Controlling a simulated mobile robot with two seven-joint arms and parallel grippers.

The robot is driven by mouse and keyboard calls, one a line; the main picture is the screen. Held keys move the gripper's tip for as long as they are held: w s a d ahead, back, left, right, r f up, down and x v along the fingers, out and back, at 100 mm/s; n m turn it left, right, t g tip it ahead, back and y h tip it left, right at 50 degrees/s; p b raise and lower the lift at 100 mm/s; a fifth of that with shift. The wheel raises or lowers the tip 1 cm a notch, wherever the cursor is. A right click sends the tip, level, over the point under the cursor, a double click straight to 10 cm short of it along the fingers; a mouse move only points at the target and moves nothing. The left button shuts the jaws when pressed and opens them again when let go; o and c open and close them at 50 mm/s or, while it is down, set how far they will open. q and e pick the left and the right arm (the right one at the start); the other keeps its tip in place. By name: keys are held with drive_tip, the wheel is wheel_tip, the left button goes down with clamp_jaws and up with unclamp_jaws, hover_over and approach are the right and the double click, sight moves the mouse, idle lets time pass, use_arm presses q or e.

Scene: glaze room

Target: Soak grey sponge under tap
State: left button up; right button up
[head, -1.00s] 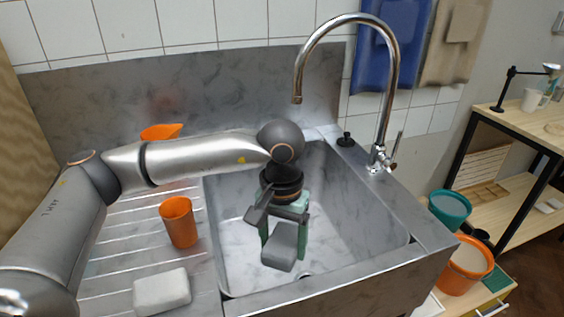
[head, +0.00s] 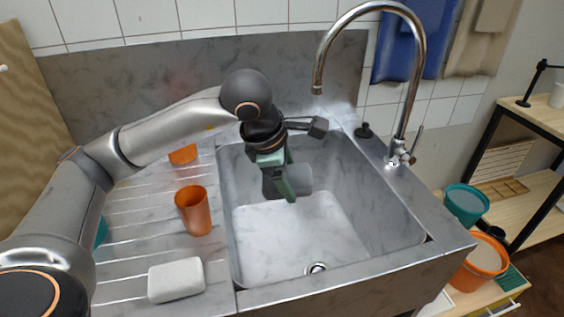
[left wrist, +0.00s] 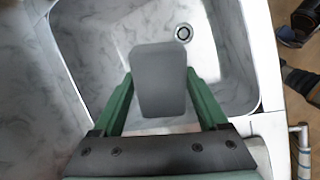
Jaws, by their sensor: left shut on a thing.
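My left gripper (head: 288,180) is shut on the grey sponge (head: 298,178), above the left rear part of the steel sink basin (head: 345,225). In the left wrist view the grey sponge (left wrist: 159,80) sits between both green fingers (left wrist: 160,97), with the basin below. The chrome tap (head: 413,90) curves over from the basin's right rear corner. Its spout end (head: 317,84) is above and to the right of the gripper, and the sponge is not under it. No water shows from the spout. The tap lever (head: 417,139) is on its right side. My right gripper is not in view.
On the ribbed drainboard left of the basin are an orange cup (head: 194,212), a pale block (head: 176,279) and another orange thing (head: 183,154) partly behind my arm. A black knob-like thing (head: 364,130) stands on the rear ledge. The drain (head: 315,268) is clear.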

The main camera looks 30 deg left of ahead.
use_arm(q)
drive_tip(key=n, duration=0.1)
drive_tip(key=a+r+n+y, duration=0.1)
drive_tip(key=n, duration=0.1)
drive_tip(key=r+n+y, duration=0.1)
drive_tip(key=shift+w+a+n+t, duration=0.25)
drive_tip(key=shift+a+n+t, duration=0.05)
drive_tip(key=shift+t, duration=0.1)
drive_tip(key=w+a+f, duration=0.1)
drive_tip(key=w, duration=0.5)
drive_tip(key=w+a+f+p, duration=0.1)
drive_tip(key=w+a+f, duration=0.1)
drive_tip(key=w, duration=0.5)
drive_tip(key=shift+w+a, duration=0.25)
